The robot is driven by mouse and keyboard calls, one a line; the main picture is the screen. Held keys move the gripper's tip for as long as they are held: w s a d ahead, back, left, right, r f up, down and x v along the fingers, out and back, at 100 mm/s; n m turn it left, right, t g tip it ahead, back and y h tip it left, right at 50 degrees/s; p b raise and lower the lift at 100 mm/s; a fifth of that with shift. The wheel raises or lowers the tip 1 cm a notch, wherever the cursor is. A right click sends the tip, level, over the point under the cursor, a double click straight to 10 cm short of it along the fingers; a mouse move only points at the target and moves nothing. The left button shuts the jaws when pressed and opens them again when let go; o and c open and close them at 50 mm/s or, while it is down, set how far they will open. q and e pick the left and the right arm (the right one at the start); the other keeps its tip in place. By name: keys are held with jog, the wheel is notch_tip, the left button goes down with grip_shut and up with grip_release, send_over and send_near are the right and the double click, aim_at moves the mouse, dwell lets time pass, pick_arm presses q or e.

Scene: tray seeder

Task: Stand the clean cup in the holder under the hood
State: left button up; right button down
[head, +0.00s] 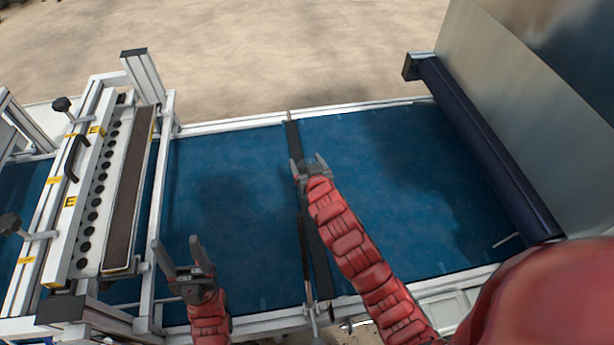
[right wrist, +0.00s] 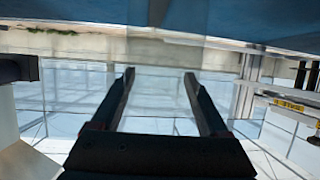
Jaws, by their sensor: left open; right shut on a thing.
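In the head view my left gripper (head: 180,258) is open and empty over the near edge of the blue belt, just right of the white machine frame. My right gripper (head: 310,165) is over the dark crossbar in the middle of the belt. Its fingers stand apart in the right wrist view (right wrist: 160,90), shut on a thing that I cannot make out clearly. Only a faint, pale, see-through area shows between them. I cannot pick out the clean cup, the holder or the hood with certainty in either view.
The blue belt (head: 225,215) is clear on both sides of the dark crossbar (head: 318,265). A white machine bar with a row of dark holes (head: 98,190) stands at the left. A dark roller (head: 490,150) and a grey sheet (head: 525,100) bound the right.

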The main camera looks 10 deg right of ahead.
jog(key=shift+w+f+b, duration=0.1)
jog(key=shift+f+b, duration=0.75)
jog(key=shift+f, duration=1.45)
jog(key=shift+f, duration=0.2)
grip_release()
